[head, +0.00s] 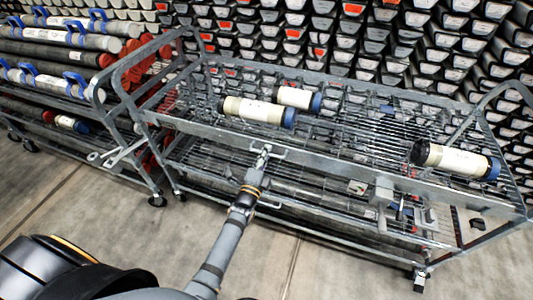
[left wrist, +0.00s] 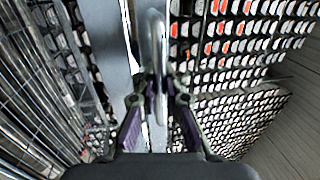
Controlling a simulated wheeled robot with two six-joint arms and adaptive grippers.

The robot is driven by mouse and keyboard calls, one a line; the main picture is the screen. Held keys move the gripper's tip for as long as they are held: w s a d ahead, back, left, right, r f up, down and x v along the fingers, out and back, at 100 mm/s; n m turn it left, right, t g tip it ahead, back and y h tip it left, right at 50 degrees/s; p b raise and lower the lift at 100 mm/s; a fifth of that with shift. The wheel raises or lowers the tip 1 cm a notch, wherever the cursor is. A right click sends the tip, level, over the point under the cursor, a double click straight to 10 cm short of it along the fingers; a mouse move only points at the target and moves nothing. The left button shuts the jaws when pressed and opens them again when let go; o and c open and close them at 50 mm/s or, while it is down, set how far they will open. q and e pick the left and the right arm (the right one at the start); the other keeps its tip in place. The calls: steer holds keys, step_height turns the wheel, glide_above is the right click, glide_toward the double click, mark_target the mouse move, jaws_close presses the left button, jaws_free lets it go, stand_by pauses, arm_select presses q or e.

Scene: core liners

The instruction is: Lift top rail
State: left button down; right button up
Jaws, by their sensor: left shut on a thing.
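The top rail (head: 330,162) is a long grey metal bar along the front of the wire cart's upper level. In the left wrist view the rail (left wrist: 108,35) runs as a pale upright band, with a rounded metal handle (left wrist: 154,35) beside it. My left gripper (head: 265,152) is at the rail's front, left of its middle. Its fingers, also in the left wrist view (left wrist: 158,92), are shut around the handle, hiding part of it. My right gripper is not in view.
White core liners with blue ends lie on the cart: one at left (head: 255,111), one behind it (head: 297,98), one at right (head: 457,160). A second rack (head: 60,50) with grey tubes stands at left. Stacked trays fill the back. Floor in front is clear.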

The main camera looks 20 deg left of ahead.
arm_select(q)
steer(key=shift+r, duration=0.1)
steer(key=c, duration=1.8)
jaws_free()
steer(key=o, duration=0.4)
steer(key=shift+s+r, duration=0.15)
steer(key=shift+s, duration=0.1)
steer(key=shift+c, duration=0.2)
steer(key=shift+w, duration=0.1)
steer(key=shift+s+f, duration=0.2)
steer(key=shift+s, duration=0.05)
steer(key=s+f, duration=0.2)
steer(key=s, duration=0.9)
steer(key=shift+s+a, duration=0.2)
